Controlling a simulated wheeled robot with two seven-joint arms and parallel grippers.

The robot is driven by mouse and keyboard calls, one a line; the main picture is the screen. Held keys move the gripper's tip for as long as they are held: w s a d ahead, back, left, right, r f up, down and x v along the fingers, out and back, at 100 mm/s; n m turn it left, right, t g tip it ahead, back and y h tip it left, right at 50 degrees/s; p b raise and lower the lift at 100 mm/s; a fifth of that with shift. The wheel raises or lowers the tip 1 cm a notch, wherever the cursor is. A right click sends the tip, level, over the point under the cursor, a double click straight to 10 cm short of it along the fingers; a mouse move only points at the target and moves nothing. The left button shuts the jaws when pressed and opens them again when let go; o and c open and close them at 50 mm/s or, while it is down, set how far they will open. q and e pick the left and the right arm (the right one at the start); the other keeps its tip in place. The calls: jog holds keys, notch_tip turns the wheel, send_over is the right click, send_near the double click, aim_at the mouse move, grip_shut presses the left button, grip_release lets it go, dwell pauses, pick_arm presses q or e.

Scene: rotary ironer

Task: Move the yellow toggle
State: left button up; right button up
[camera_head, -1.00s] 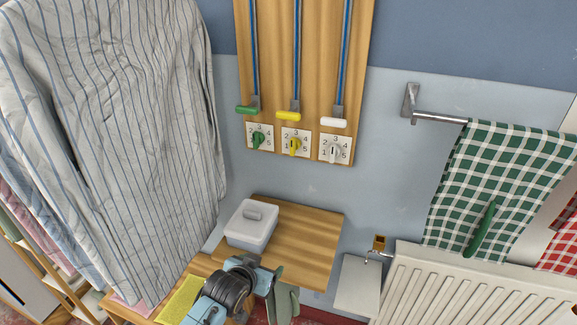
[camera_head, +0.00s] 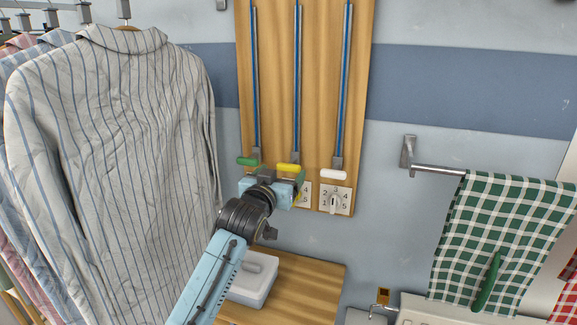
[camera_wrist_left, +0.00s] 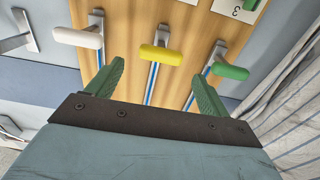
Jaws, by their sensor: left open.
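The yellow toggle (camera_head: 288,167) is a rounded crossbar at the lower end of the middle blue rail on the wooden wall board. It also shows in the left wrist view (camera_wrist_left: 161,55). My left gripper (camera_head: 279,173) is open in front of the board at the toggle's height. In the wrist view its two green fingers (camera_wrist_left: 156,72) stand apart, with the toggle ahead between them and no grip on it. My right gripper is out of view.
A green crossbar (camera_head: 248,161) and a white crossbar (camera_head: 333,175) flank the yellow one closely. Striped shirts (camera_head: 120,150) hang at left. A lidded box (camera_head: 254,282) stands on a wooden shelf (camera_head: 305,287).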

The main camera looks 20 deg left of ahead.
aim_at(287, 167)
pick_arm(q)
jog(key=shift+w+d, duration=0.15)
jog(key=shift+w, duration=2.9)
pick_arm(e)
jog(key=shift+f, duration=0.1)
pick_arm(q)
jog(key=shift+c, duration=0.4)
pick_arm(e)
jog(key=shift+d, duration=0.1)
pick_arm(q)
jog(key=c, duration=1.3)
jog(key=shift+r, duration=0.1)
